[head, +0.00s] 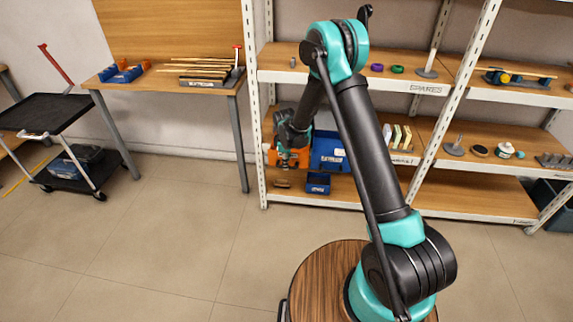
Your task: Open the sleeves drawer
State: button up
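My gripper (291,158) is at the left end of the middle shelf, small and partly hidden by my own arm links. It is in front of or close to orange parts (304,157); I cannot tell whether it touches them, or whether it is open or shut. A blue bin or drawer unit (328,148) with a small white label stands just right of it, partly covered by my arm. A smaller blue box (318,183) with a label sits below on the lower shelf. The labels are too small to read, so I cannot tell which one is the sleeves drawer.
The white-framed shelf rack (253,110) has uprights near my gripper. Upright boards (401,138) stand right of the blue bin. A wooden workbench (170,82) and a black cart (45,112) are at left. The floor (170,220) in front is clear.

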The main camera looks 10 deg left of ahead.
notch_tip(320, 180, up, 10)
jog(key=s, duration=0.1)
jog(key=shift+s, duration=0.4)
jog(key=s+d+r+m+t, duration=0.1)
jog(key=s+d+r+m, duration=0.4)
jog(key=d, duration=0.4)
jog(key=s+d+r+m, duration=0.3)
jog(key=s+d+r, duration=0.2)
jog(key=s+d, duration=0.3)
jog(key=s+d+m, duration=0.4)
jog(key=s+d, duration=0.2)
jog(key=s, duration=0.3)
jog(key=s+d+m+t, duration=0.1)
jog(key=s+d+m, duration=0.4)
jog(key=s, duration=0.4)
jog(key=shift+d+f, duration=0.4)
jog(key=shift+d, duration=0.25)
